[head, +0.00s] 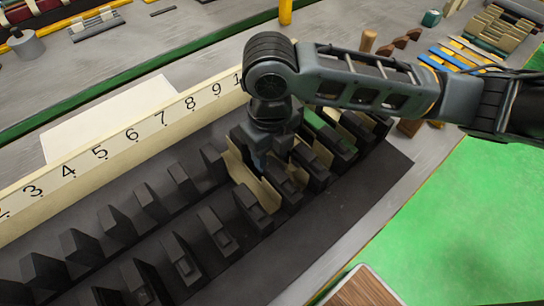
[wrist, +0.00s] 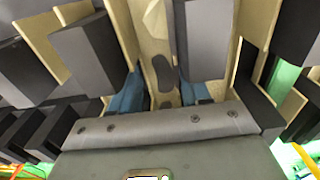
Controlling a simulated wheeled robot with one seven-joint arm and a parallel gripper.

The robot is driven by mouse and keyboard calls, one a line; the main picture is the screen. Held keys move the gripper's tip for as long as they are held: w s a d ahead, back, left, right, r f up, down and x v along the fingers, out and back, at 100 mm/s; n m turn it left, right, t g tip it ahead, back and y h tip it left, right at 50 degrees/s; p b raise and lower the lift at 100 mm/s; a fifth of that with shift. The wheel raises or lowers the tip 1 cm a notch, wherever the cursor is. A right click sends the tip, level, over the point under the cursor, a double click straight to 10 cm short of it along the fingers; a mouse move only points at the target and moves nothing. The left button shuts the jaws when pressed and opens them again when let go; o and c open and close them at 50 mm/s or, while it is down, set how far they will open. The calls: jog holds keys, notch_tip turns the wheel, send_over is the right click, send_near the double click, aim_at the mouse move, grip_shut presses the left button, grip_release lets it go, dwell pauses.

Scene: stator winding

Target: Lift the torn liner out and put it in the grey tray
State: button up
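Beige liners line several slots of the dark stator block (head: 335,215). In the wrist view, one liner (wrist: 156,35) shows uneven dark patches; it may be the torn one, and it sits in its slot between dark teeth. In the head view, beige liner walls (head: 262,195) show just below my gripper (head: 270,160). My gripper points down into the slots. In the wrist view, its blue fingertips (wrist: 160,95) are apart, one on each side of the patched liner, with no clear grip on it. A tooth partly hides the right finger. I cannot clearly pick out the grey tray.
A beige number strip (head: 130,135) runs along the block's far side, with a white sheet (head: 100,115) behind it. A green liner (head: 325,128) lies right of my gripper.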

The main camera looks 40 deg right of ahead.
aim_at(271, 161)
jog(key=c, duration=0.4)
jog(key=shift+r, duration=0.1)
notch_tip(271, 161, up, 10)
jog(key=shift+b, duration=0.45)
